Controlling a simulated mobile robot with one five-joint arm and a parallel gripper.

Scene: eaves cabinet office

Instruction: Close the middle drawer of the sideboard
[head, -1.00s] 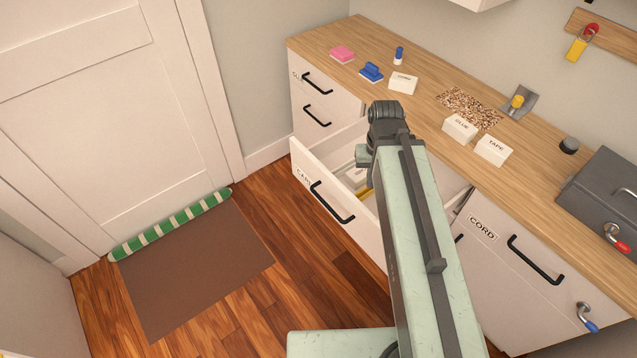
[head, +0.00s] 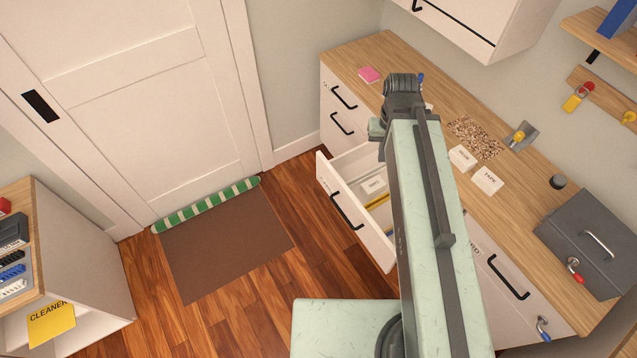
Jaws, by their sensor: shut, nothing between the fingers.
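The sideboard (head: 345,60) has a wood top and white fronts and stands at the right in the head view. Its middle drawer (head: 335,190) is pulled out, with a black bar handle (head: 347,212) on its front. Inside lie a small white labelled box (head: 374,187) and a yellow object (head: 378,201). My pale green arm crosses in front of the drawer's right part and hides it. The arm's dark far joint shows above the counter, but my gripper's fingers are hidden from view, so I cannot tell whether they touch the drawer.
Shut drawers (head: 341,122) are left of the open one, and a handled front (head: 508,278) is to its right. A toolbox (head: 590,240) and white boxes stand on the counter. A brown mat (head: 225,250) lies by the door (head: 130,110). A shelf unit (head: 95,290) is at left.

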